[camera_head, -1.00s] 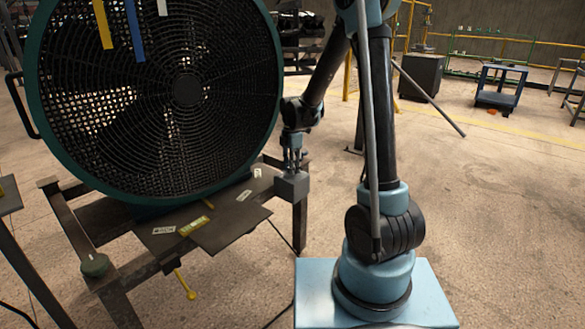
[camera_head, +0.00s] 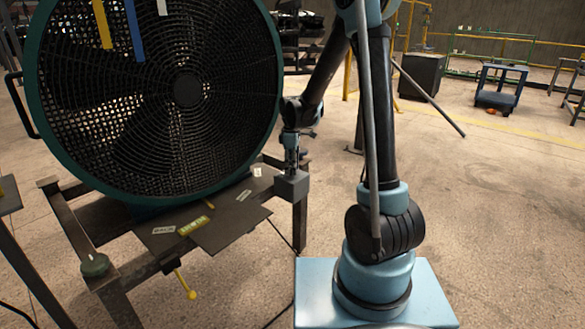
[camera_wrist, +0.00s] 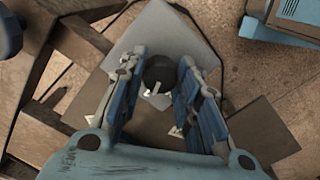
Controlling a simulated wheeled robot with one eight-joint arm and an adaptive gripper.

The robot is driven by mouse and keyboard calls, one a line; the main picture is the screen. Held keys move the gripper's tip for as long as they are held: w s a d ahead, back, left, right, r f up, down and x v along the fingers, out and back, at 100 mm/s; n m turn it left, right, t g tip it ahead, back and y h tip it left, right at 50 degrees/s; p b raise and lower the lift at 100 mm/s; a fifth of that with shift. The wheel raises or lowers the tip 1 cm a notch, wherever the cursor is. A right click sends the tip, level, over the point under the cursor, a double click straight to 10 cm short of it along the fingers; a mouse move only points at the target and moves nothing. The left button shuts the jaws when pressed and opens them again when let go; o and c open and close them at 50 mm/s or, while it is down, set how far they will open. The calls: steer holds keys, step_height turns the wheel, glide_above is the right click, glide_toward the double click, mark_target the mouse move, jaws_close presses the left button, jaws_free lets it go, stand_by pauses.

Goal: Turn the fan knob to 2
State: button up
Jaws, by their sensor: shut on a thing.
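The fan knob (camera_wrist: 160,71) is dark and round, on top of a grey control box (camera_head: 291,187) at the right corner of the stand. The box's light grey top also shows in the wrist view (camera_wrist: 178,32). My gripper (camera_wrist: 158,66) is over the box, pointing down, with its fingers on either side of the knob and shut on it. A white pointer (camera_wrist: 154,90) shows at the knob's lower edge. No numbers can be read. In the head view my gripper (camera_head: 291,167) hides the knob. The large round fan (camera_head: 188,90) stands left of the box.
The fan rests on a dark metal stand (camera_head: 110,262) with labelled plates (camera_head: 228,226). A yellow-ended lever (camera_head: 187,287) hangs below it. Open floor lies to the right, with a blue cart (camera_head: 500,88) farther back.

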steer(key=m, duration=0.4)
steer(key=shift+m, duration=2.3)
steer(key=o, duration=1.1)
step_height(320, 180, up, 12)
steer(key=shift+f, duration=0.1)
